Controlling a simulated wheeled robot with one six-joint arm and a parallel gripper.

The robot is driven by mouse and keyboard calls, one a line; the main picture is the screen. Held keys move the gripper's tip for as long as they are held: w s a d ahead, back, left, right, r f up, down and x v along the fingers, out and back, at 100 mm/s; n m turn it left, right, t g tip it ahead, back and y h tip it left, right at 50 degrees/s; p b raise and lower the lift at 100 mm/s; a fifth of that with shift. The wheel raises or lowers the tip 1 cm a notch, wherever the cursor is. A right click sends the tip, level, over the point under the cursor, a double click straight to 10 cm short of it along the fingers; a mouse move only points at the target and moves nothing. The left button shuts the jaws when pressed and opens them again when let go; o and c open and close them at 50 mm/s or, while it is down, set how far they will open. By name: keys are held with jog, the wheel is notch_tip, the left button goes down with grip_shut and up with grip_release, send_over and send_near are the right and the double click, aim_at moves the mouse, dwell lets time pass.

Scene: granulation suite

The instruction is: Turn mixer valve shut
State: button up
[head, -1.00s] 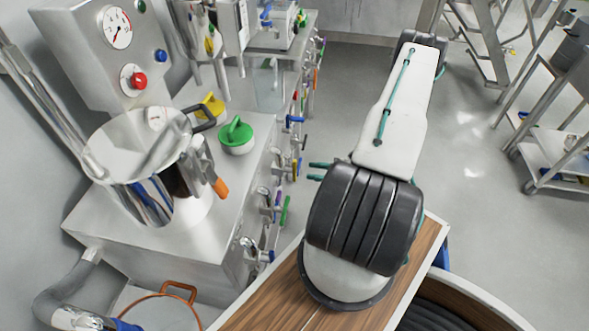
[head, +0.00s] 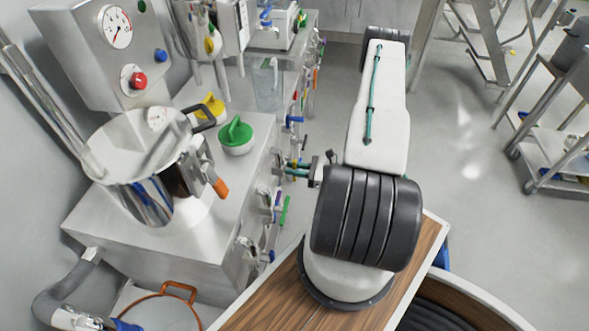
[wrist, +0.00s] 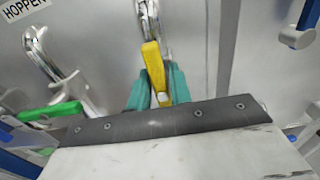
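In the wrist view a yellow valve handle (wrist: 153,72) hangs from a chrome valve body (wrist: 149,20) on the steel panel. My gripper's teal fingers (wrist: 157,92) are on either side of the handle's lower end. A gap shows beside the left finger, and the right finger is very close to the handle or touching it. No label shows for this valve, so I cannot tell whether it is the mixer valve. In the head view my gripper (head: 296,168) is at the cabinet's valve row, its tips partly hidden among the valves.
A green-handled valve (wrist: 50,111) is left of the yellow one, below a HOPPER label (wrist: 22,9). A blue handle (wrist: 297,38) is at the right. A steel pot (head: 146,170) and green-lidded container (head: 236,135) stand on the cabinet. Open floor (head: 460,150) lies right of my arm.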

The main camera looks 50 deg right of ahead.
grip_shut()
jog(key=shift+m, duration=0.3)
jog(key=m, duration=0.3)
jog(key=shift+w+d+m, duration=0.15)
jog(key=shift+m, duration=0.25)
jog(key=m, duration=0.4)
jog(key=shift+d+f, duration=0.15)
jog(key=shift+f, duration=0.05)
jog(key=m, duration=0.5)
jog(key=shift+w+d+f, duration=0.1)
jog(key=shift+f, duration=0.05)
jog(key=shift+f+m, duration=0.15)
jog(key=shift+m, duration=0.95)
jog(key=shift+f+m, duration=0.1)
jog(key=shift+m, duration=1)
